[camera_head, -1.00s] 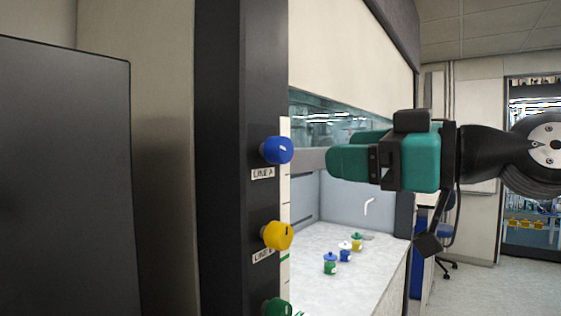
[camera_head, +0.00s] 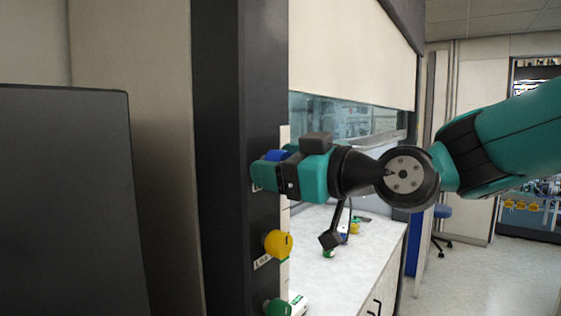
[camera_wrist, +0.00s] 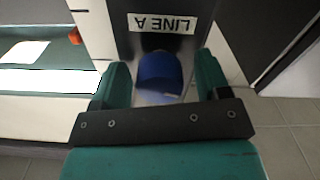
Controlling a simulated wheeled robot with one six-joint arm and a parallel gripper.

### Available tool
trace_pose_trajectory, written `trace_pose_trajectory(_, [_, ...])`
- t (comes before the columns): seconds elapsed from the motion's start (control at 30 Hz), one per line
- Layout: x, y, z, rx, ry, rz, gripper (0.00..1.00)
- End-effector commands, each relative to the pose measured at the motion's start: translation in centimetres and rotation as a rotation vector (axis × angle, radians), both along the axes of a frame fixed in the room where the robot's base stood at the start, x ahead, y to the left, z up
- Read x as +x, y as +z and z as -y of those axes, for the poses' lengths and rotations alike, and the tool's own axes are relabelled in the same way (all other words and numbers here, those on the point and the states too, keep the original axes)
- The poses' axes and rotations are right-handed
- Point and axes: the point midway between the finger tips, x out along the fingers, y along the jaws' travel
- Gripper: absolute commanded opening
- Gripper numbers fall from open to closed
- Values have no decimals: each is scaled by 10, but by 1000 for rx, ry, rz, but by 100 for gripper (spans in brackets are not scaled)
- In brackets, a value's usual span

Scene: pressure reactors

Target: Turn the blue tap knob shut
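The blue tap knob (camera_head: 275,156) sits on the dark front post of the cabinet, at the top of a column of knobs. In the wrist view the blue knob (camera_wrist: 160,73) lies between my two fingers, below an upside-down "LINE A" label (camera_wrist: 161,23). My gripper (camera_head: 274,161) is at the knob, one finger on its near side and one behind it. In the wrist view my gripper (camera_wrist: 161,76) is open around the knob, with narrow gaps on both sides. The near finger hides part of the knob in the head view.
A yellow knob (camera_head: 278,244) and a green knob (camera_head: 277,307) sit below on the same post (camera_head: 220,240). Inside the cabinet, a white worktop (camera_head: 325,277) carries small coloured bottles, partly hidden by my arm. A dark panel (camera_head: 65,200) stands at the left. Open floor lies at the right.

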Motion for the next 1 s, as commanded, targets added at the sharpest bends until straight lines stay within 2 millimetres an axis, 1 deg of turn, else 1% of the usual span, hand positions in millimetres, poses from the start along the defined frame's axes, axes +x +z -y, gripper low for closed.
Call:
trace_pose_trajectory(0.03, [0,0,0,0,0,0,60])
trace_pose_trajectory(0.07, [0,0,0,0,0,0,53])
trace_pose_trajectory(0.1, [0,0,0,0,0,0,44])
trace_pose_trajectory(0.17, [0,0,0,0,0,0,30])
trace_pose_trajectory(0.2, [0,0,0,0,0,0,21])
trace_pose_trajectory(0.23, [0,0,0,0,0,0,20])
trace_pose_trajectory(0.57, [0,-1,0,26,0,-33,20])
trace_pose_trajectory(0.77, [0,-2,0,94,0,-120,20])
trace_pose_trajectory(1.0, [-1,-2,0,224,0,-286,20])
